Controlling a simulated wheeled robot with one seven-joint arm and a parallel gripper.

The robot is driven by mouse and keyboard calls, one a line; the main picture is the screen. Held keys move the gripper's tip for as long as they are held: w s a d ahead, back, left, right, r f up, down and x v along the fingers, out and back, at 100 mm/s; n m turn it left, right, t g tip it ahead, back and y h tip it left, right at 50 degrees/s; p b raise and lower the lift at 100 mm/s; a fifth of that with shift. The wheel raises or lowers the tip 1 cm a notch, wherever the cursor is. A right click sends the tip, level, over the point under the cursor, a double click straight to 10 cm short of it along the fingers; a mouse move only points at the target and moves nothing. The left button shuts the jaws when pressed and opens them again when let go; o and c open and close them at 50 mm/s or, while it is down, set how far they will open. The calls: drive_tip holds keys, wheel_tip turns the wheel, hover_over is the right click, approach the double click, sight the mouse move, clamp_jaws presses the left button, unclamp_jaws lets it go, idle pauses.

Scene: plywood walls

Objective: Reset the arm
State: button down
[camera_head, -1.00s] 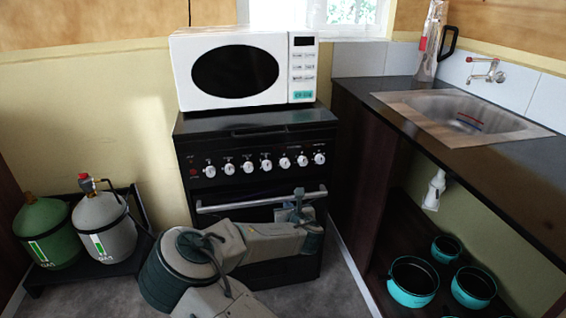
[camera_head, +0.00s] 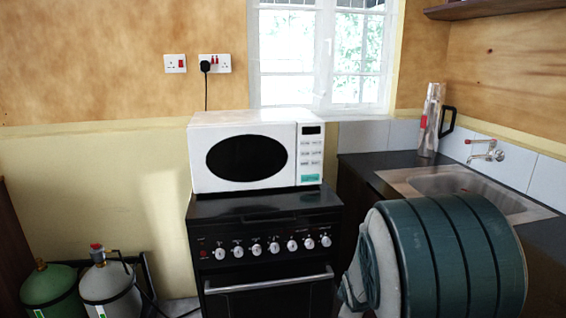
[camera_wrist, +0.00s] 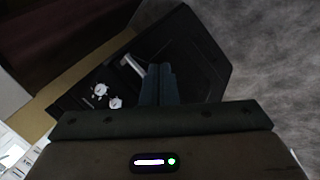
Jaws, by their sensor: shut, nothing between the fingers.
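My gripper (camera_wrist: 160,84) shows in the wrist view, with its two dark fingers together and nothing between them. Beyond the fingers is the black cooker (camera_wrist: 190,50), seen tilted, with white knobs and a silver handle. The gripper is apart from it as far as I can tell. In the head view my arm (camera_head: 440,255) fills the lower right as a large green and grey link close to the camera. The gripper itself is out of the head view. The arm hides part of the counter and the space below it.
A white microwave (camera_head: 255,152) stands on the cooker (camera_head: 265,214). The sink (camera_head: 405,183) and counter are at the right, with a clear bottle-like object (camera_head: 430,120) behind. Two gas cylinders (camera_head: 110,286) stand at the lower left. Grey floor (camera_wrist: 275,70) is clear in the wrist view.

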drive_tip(key=s+a+r+m+g+y+p, duration=0.1)
drive_tip(key=s+a+r+m+g+p, duration=0.1)
drive_tip(key=s+r+m+p, duration=0.5)
drive_tip(key=s+r+m+g, duration=0.1)
drive_tip(key=s+r+m, duration=0.4)
drive_tip(key=s+r, duration=0.7)
drive_tip(key=shift+s+a+g+y, duration=0.3)
drive_tip(key=shift+s+a+g, duration=0.1)
drive_tip(key=shift+s, duration=1.45)
